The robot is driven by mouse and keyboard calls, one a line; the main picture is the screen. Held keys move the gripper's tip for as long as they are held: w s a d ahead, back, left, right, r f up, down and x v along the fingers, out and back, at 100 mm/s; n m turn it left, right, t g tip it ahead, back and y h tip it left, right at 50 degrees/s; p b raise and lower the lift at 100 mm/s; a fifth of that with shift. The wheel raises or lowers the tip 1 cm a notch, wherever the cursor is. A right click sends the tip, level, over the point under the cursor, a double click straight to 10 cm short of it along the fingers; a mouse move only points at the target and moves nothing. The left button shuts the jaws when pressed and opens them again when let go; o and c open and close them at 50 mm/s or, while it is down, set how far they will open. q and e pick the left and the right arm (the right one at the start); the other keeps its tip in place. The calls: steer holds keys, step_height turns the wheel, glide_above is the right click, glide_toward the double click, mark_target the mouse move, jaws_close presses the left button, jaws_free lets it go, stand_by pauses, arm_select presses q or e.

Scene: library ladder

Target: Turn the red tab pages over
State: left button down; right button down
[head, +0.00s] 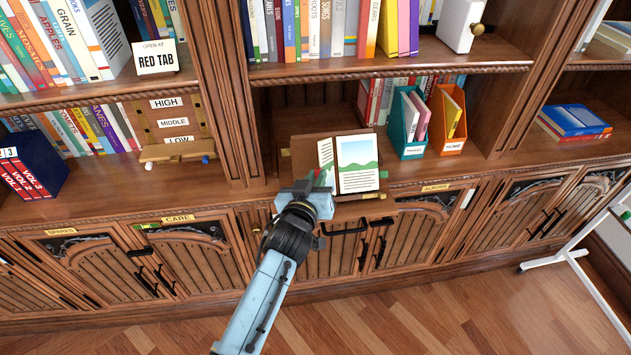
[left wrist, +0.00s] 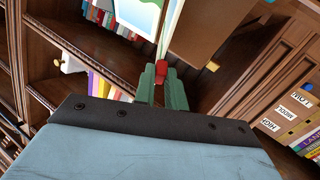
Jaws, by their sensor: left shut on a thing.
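An open book (head: 358,165) rests on a brown stand (head: 303,150) on the shelf ledge. Its right page carries a picture of green hills above lines of text. A narrower page (head: 326,154) stands at an angle to its left. My left gripper (head: 322,181) is at the lower left of the pages. In the left wrist view its green fingers (left wrist: 162,86) are shut on a red tab (left wrist: 158,67) at the edge of a page seen nearly edge-on (left wrist: 171,28). The gripper hides part of the lower page edges. My right gripper is not in view.
A sign reading "RED TAB" (head: 156,58) stands on the upper left shelf. A teal holder (head: 405,125) and an orange holder (head: 447,118) stand right of the book. Cabinet doors with black handles (head: 343,229) lie below the ledge.

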arm_select(q)
steer(key=shift+r, duration=0.1)
steer(key=c, duration=1.4)
jaws_free()
steer(key=shift+c, duration=0.2)
steer(key=v, duration=1.3)
steer(key=shift+s+p, duration=0.2)
steer(key=shift+p, duration=0.1)
steer(key=shift+a, duration=0.1)
steer(key=shift+c, duration=0.2)
